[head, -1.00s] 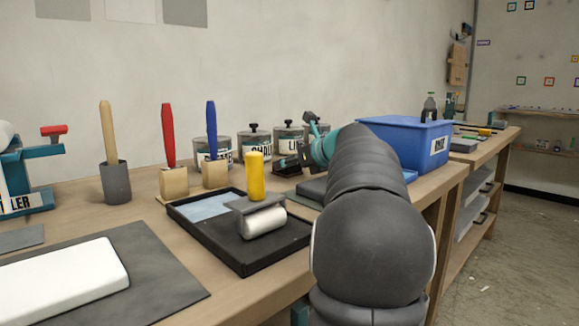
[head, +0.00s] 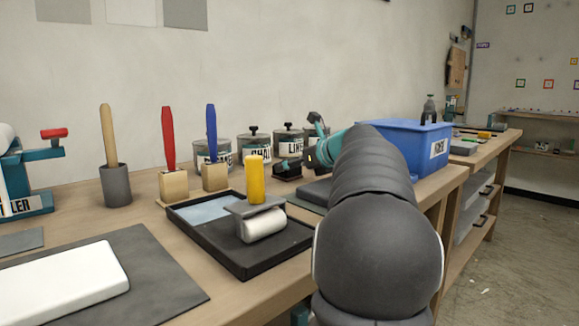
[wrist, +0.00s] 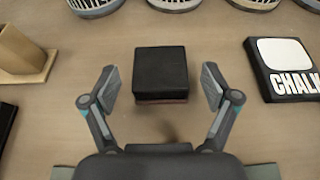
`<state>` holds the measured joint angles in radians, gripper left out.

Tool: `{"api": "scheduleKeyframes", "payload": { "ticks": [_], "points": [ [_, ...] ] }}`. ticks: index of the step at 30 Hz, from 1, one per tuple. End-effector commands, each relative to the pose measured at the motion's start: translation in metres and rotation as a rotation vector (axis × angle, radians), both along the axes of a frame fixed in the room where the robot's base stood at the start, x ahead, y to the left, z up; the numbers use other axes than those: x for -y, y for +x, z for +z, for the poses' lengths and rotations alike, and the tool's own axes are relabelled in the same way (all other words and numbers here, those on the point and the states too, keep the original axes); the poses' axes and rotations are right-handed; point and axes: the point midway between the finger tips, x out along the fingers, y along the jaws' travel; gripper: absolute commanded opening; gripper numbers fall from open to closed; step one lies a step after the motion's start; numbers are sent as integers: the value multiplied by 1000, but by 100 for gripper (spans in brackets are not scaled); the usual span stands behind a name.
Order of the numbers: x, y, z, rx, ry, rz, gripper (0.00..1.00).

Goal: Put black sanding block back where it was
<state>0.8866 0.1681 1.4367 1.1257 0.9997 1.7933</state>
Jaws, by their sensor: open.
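The black sanding block (wrist: 160,72) sits on the wooden bench in the wrist view, with a reddish-brown lower edge facing me. My gripper (wrist: 161,84) is open, with one finger to the left and one to the right of the block. There is a visible gap on both sides, and neither finger appears to touch it. In the head view my gripper (head: 311,158) is partly hidden behind my arm, near the paint tins. I cannot tell the block apart for certain there among the dark shapes beside my gripper.
A dark stand marked CHALK (wrist: 288,85) is right of the block. A wooden holder (wrist: 22,55) is left. Paint tins (head: 255,148) line the back. A black roller tray (head: 245,262) and a blue bin (head: 400,145) stand nearby.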

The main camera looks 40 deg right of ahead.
Motion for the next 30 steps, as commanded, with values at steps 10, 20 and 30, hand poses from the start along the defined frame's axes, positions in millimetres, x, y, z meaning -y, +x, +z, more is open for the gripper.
{"api": "scheduleKeyframes", "payload": {
  "ticks": [10, 20, 30],
  "points": [
    [5, -64, 27, 0, -1, -3, 87],
    [7, -93, 39, 0, 0, 0, 87],
    [7, -95, 39, 0, 0, 0, 87]
  ]
}}
